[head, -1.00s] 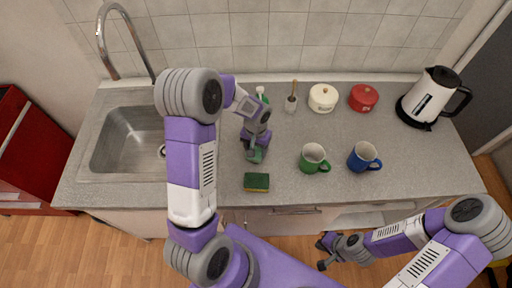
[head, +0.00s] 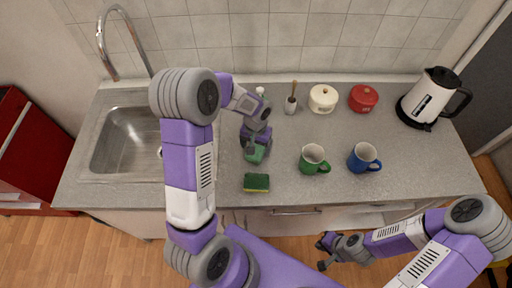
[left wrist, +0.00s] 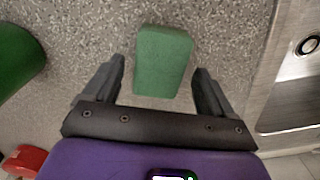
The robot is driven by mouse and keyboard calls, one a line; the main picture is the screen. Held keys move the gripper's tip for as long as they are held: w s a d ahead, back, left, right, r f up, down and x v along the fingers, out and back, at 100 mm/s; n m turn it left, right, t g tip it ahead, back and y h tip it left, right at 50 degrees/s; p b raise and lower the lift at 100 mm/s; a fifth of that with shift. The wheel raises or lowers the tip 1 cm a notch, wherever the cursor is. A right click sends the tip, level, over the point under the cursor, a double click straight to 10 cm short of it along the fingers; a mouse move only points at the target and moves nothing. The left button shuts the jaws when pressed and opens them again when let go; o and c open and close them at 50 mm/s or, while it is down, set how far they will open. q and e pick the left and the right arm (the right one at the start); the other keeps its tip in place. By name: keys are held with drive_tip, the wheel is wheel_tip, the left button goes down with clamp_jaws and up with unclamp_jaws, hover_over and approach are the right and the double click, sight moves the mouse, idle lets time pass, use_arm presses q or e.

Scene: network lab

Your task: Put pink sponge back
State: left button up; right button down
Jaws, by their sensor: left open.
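No pink sponge shows in either view. A plain green block (left wrist: 163,62), sponge-like, lies on the counter in the left wrist view. It also shows in the head view (head: 254,155), partly covered by my left gripper. My left gripper (left wrist: 160,80) is open, with one finger on each side of the block's near end and gaps between. A separate green-and-yellow sponge (head: 256,183) lies on the counter near the front edge, in front of my left gripper. My right gripper (head: 322,254) appears open and empty, low in front of the counter.
The sink (head: 125,140) with its tap is at left. A green mug (head: 312,160) and blue mug (head: 362,157) stand right of my left gripper. A brush in a holder (head: 291,103), white pot (head: 323,98), red pot (head: 363,98) and kettle (head: 433,98) line the back.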

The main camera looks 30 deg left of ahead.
use_arm(q)
wheel_tip(320, 180, up, 10)
drive_tip(key=shift+r+p, duration=0.2)
drive_tip(key=shift+p, duration=0.2)
use_arm(e)
drive_tip(key=shift+r, duration=0.5)
